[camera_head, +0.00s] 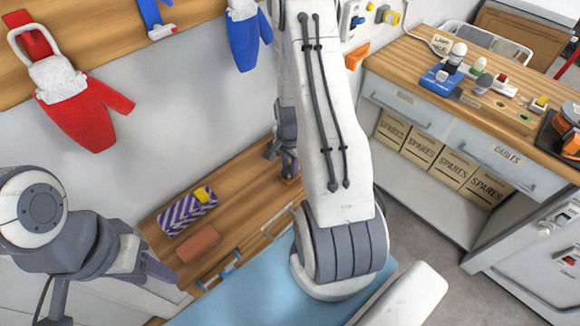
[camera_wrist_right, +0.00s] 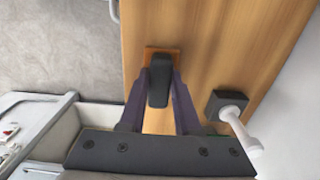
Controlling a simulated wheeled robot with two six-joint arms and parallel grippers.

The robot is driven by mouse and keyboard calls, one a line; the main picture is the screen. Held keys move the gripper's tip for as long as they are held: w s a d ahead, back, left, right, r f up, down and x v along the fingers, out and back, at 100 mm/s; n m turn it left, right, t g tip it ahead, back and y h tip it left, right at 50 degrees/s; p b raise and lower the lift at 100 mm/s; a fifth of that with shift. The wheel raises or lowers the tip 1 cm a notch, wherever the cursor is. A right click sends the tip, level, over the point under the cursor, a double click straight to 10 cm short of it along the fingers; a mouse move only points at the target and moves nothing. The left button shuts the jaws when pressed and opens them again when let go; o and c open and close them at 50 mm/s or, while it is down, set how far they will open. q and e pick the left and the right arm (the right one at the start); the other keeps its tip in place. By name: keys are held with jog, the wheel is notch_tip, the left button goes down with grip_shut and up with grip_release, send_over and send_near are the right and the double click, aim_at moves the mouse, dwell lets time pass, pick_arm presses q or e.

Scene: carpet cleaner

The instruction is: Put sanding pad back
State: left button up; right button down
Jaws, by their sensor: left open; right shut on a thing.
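The sanding pad shows in the right wrist view as a dark grip (camera_wrist_right: 158,82) on an orange-brown base (camera_wrist_right: 150,52). My right gripper (camera_wrist_right: 159,85) is shut on the dark grip, with one finger on each side. The base is over the wooden bench top; whether it touches the wood I cannot tell. In the head view my right gripper (camera_head: 285,155) points down at the far end of the low bench, and much of it is hidden behind my arm. My left gripper (camera_head: 150,266) is open and empty at the left, in front of the bench.
The low wooden bench (camera_head: 245,210) holds a striped box (camera_head: 187,212) and a reddish block (camera_head: 198,244). A black block with a white handle (camera_wrist_right: 235,118) stands right of my right gripper. A cluttered counter (camera_head: 400,62) is at the right. Red and blue cloths hang above.

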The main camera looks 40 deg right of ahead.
jog(key=shift+f, duration=0.15)
jog(key=c, duration=0.5)
grip_release()
jog(key=shift+c, duration=0.2)
notch_tip(320, 180, up, 10)
jog(key=r, duration=0.1)
jog(key=w+a+r+n, duration=0.1)
jog(key=a+r+n, duration=0.35)
jog(key=a, duration=0.55)
jog(key=s+a+r+n, duration=0.35)
jog(key=a+n, duration=0.35)
jog(key=a, duration=0.3)
jog(key=s+a+r+n+y, duration=0.1)
jog(key=s+a+r+n, duration=0.4)
jog(key=s+a+n, duration=0.5)
jog(key=s+n+b, duration=0.1)
jog(key=s+n, duration=0.2)
jog(key=shift+s+a+r, duration=0.2)
jog(key=shift+s+a, duration=0.1)
jog(key=shift+s, duration=0.1)
